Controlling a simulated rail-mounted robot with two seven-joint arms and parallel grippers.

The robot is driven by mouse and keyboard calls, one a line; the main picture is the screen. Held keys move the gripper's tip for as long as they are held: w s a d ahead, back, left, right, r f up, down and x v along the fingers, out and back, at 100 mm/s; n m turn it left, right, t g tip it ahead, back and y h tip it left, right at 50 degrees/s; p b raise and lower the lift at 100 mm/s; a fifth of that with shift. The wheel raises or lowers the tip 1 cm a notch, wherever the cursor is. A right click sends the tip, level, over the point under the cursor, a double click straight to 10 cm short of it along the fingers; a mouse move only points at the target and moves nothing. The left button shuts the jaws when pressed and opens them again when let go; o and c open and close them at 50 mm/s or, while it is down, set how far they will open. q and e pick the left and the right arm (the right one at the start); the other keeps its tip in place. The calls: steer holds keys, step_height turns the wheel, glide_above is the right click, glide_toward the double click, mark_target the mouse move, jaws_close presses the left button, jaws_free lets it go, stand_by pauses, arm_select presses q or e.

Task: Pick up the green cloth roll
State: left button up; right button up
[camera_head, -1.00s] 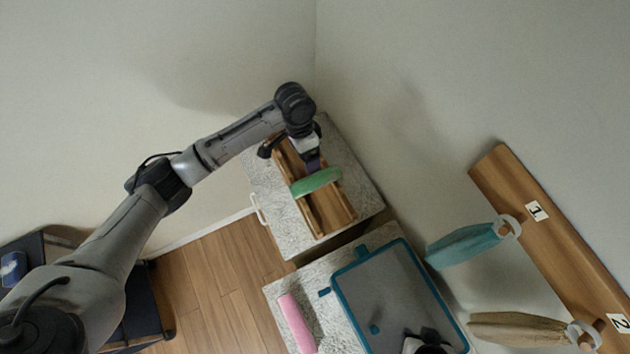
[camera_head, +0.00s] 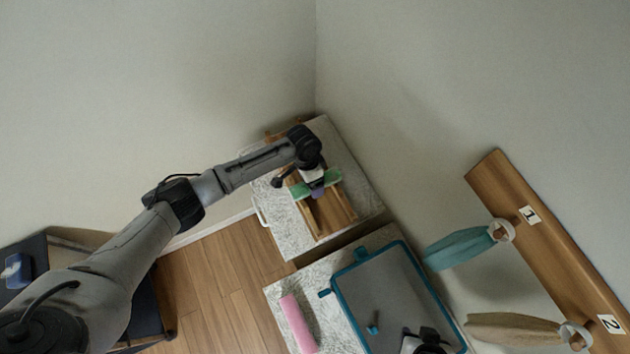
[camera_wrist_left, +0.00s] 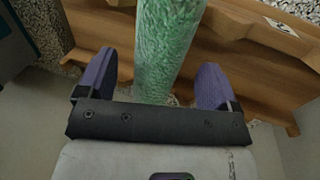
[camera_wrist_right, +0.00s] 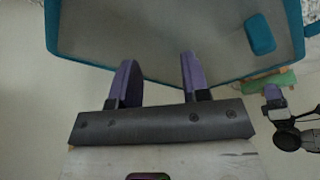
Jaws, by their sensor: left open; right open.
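The green cloth roll (camera_head: 331,178) lies across the wooden rack (camera_head: 336,216) on the far speckled counter. My left gripper (camera_head: 317,191) is over its middle and hides part of it. In the left wrist view, the roll (camera_wrist_left: 165,45) runs between the two purple fingers of my left gripper (camera_wrist_left: 157,62), with gaps on both sides. That gripper is open, and neither finger visibly touches the roll. My right gripper (camera_wrist_right: 158,60) is open and empty near the teal-edged tray (camera_wrist_right: 215,70). The roll (camera_wrist_right: 268,82) and left gripper also show small at the right of the right wrist view.
A pink roll (camera_head: 298,323) lies on the near counter (camera_head: 277,290) beside the teal-edged tray. A teal cloth (camera_head: 458,248) and a tan cloth (camera_head: 512,331) hang from rings on the wooden wall board (camera_head: 505,187). Walls close in behind the rack.

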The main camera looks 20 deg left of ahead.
arm_select(q)
steer(key=shift+x, duration=0.9)
steer(key=shift+c, duration=0.4)
steer(key=c, duration=0.9)
steer(key=shift+r, duration=0.1)
steer(key=shift+c, duration=0.2)
steer(key=v, duration=0.3)
steer(key=s+d+v, duration=0.1)
steer(key=v, duration=0.5)
steer(key=shift+s+d+r+b, duration=0.1)
steer(key=shift+d+r+b, duration=0.15)
steer(key=shift+r, duration=0.3)
